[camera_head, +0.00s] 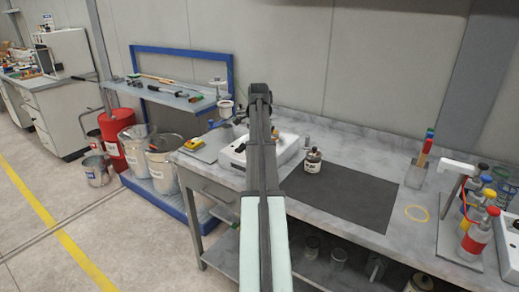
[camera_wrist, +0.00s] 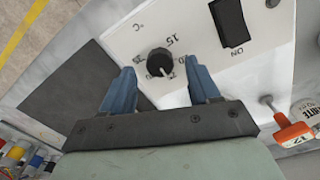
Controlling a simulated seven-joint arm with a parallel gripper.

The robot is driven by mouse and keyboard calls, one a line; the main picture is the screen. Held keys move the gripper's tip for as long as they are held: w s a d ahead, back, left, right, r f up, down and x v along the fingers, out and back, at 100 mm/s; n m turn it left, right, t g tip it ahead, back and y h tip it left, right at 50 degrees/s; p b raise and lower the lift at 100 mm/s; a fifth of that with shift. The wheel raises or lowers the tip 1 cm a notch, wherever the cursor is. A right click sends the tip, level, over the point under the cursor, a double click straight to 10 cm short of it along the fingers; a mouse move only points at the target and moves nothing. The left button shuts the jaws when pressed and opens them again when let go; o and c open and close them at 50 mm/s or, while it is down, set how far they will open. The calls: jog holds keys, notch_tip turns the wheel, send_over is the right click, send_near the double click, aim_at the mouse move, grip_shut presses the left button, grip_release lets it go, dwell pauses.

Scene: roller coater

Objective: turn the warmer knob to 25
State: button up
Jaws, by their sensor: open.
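The warmer is a white box with a sloped panel (camera_head: 287,148), partly hidden behind my arm on the grey bench. In the wrist view its panel (camera_wrist: 195,40) carries a round black knob (camera_wrist: 159,63) with printed numbers around it, "15" among them, and a "°C" mark. Which number the knob points to is too small to tell. A black switch (camera_wrist: 231,24) marked "ON" sits beside the dial. My gripper (camera_wrist: 160,76) is open, its two blue fingers apart with the knob showing between and just beyond their tips. I cannot tell whether they touch it.
A dark mat (camera_head: 345,196) lies beside the warmer, with a small dark-capped bottle (camera_head: 312,161) at its edge. Bottles with coloured caps (camera_head: 478,232) stand at the bench's right.

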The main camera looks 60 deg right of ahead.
notch_tip(320, 180, up, 10)
jog(key=shift+w, duration=0.15)
dwell(0.7)
jog(key=w+a+f+n, duration=0.4)
jog(key=w+a+f, duration=0.3)
jog(key=a+f, duration=0.5)
jog(key=w+a+f+n, duration=0.5)
jog(key=w+a+f, duration=0.3)
jog(key=a+f, duration=0.35)
jog(key=s+a+f+n, duration=0.1)
jog(key=a+f+n, duration=0.4)
jog(key=a+f, duration=0.7)
jog(key=s+a+f+n, duration=0.1)
jog(key=a+f+n, duration=0.5)
jog(key=a, duration=1)
jog(key=s+a+f+n, duration=0.2)
jog(key=s+a+f, duration=0.55)
jog(key=a, duration=0.25)
jog(key=s+f+g, duration=0.3)
jog(key=s+f, duration=0.7)
jog(key=s, duration=0.4)
jog(key=s+f+g, duration=0.3)
jog(key=s+f, duration=0.8)
jog(key=s, duration=0.3)
jog(key=shift+s, duration=0.25)
